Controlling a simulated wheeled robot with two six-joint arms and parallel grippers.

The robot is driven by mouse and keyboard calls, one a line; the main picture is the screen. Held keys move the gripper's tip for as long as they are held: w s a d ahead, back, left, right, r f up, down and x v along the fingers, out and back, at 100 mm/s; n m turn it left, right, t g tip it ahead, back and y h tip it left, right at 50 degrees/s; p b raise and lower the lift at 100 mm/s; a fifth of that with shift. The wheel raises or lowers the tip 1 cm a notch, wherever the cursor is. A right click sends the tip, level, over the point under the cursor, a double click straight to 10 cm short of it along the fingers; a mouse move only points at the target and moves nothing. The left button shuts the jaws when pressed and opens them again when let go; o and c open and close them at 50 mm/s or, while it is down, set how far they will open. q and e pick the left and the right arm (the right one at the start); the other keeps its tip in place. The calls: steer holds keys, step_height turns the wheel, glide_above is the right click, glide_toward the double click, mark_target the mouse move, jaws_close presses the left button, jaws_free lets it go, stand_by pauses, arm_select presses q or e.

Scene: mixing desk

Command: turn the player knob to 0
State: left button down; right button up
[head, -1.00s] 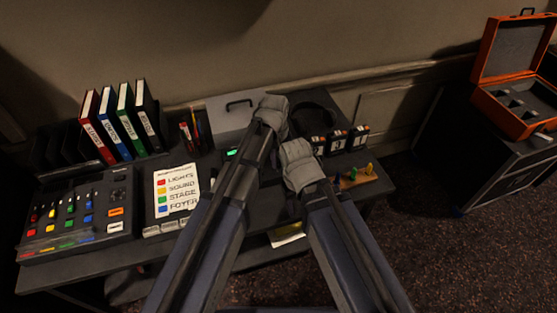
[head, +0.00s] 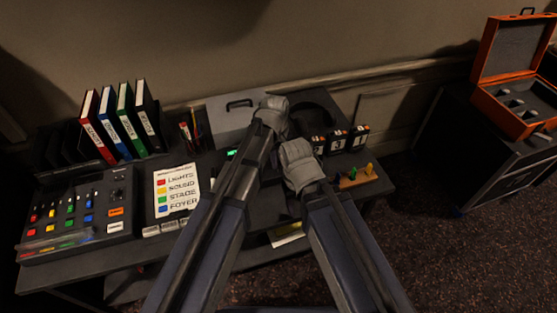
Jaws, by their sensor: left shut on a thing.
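The player is mostly hidden behind my arms; a small green-lit display (head: 232,153) shows just left of my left forearm. The knob itself is not visible, so its setting cannot be read. My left gripper (head: 272,115) is over the back middle of the desk, seen from behind. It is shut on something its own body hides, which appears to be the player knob. My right gripper (head: 298,165) is just in front and to the right of it, over the desk. Its fingertips are hidden.
A mixing console (head: 80,215) and a label card (head: 177,190) are at left, with several binders (head: 122,122) behind. A grey box (head: 230,115) stands at the back. Number blocks (head: 339,140) and a wooden peg board (head: 358,178) are at right. An orange case (head: 510,80) is far right.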

arm_select(q)
steer(key=c, duration=0.7)
jaws_free()
steer(key=shift+c, duration=0.2)
steer(key=shift+r, duration=0.1)
step_height(320, 180, up, 8)
steer(key=p, duration=0.8)
steer(key=shift+s+a, duration=0.1)
steer(key=shift+a, duration=0.05)
steer(key=shift+f, duration=0.2)
steer(key=s+a+m, duration=0.3)
steer(key=s+a, duration=0.3)
steer(key=a, duration=0.2)
steer(key=s+a+m, duration=0.3)
steer(key=s+a, duration=0.2)
steer(key=a, duration=0.4)
steer(key=s+d+m+y, duration=0.1)
steer(key=s+d+m, duration=0.2)
steer(key=d, duration=0.8)
steer(key=s, duration=0.2)
steer(key=shift+s+d+m+g+y, duration=0.25)
steer(key=shift+s+m+g+y, duration=0.05)
steer(key=shift+s+m+y, duration=0.1)
